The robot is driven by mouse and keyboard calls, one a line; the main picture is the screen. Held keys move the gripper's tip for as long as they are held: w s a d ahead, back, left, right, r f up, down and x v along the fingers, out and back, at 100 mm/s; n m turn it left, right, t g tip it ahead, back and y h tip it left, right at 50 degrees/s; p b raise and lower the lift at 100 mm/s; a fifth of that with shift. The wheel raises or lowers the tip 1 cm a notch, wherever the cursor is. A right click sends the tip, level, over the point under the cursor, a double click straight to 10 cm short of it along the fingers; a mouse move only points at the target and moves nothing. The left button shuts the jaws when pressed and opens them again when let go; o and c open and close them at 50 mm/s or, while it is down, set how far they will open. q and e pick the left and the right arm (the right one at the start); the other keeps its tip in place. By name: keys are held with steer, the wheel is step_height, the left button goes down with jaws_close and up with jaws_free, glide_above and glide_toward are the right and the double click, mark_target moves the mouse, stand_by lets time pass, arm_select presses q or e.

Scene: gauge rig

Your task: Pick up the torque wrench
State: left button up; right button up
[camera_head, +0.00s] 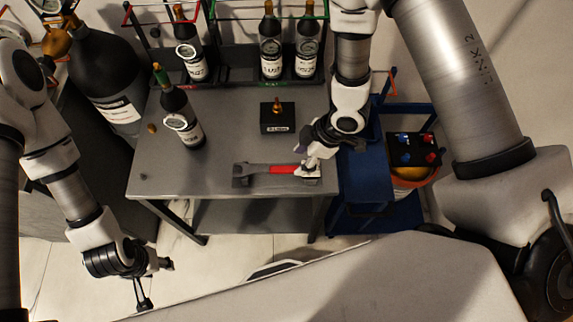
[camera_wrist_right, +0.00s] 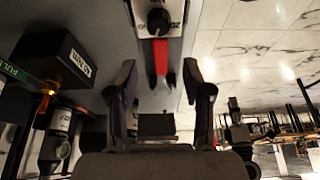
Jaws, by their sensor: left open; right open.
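The torque wrench (camera_head: 262,169), with a grey forked end and a red section, lies flat along the table's front edge. In the right wrist view its red section (camera_wrist_right: 160,55) shows between the fingers, below a pale block with a black knob (camera_wrist_right: 158,20). My right gripper (camera_head: 312,158) is open, close above the wrench's right end; the head view does not show clearly whether it touches. The fingers also show apart in the right wrist view (camera_wrist_right: 158,75). My left gripper (camera_head: 156,282) is open and empty, low at the left, away from the table.
A black box with a brass fitting (camera_head: 278,126) stands behind the wrench on the grey table (camera_head: 225,125). A dark bottle (camera_head: 180,118) stands at the left, and more bottles are in racks behind. A blue cart (camera_head: 362,180) stands right of the table. The table's middle is clear.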

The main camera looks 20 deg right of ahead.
mark_target(292, 168)
steer(key=p+x, duration=0.1)
steer(key=x, duration=0.3)
steer(key=shift+w+a+f, duration=0.1)
steer(key=shift+a+f, duration=0.1)
steer(key=shift+f, duration=0.1)
jaws_close()
steer(key=shift+r, duration=0.1)
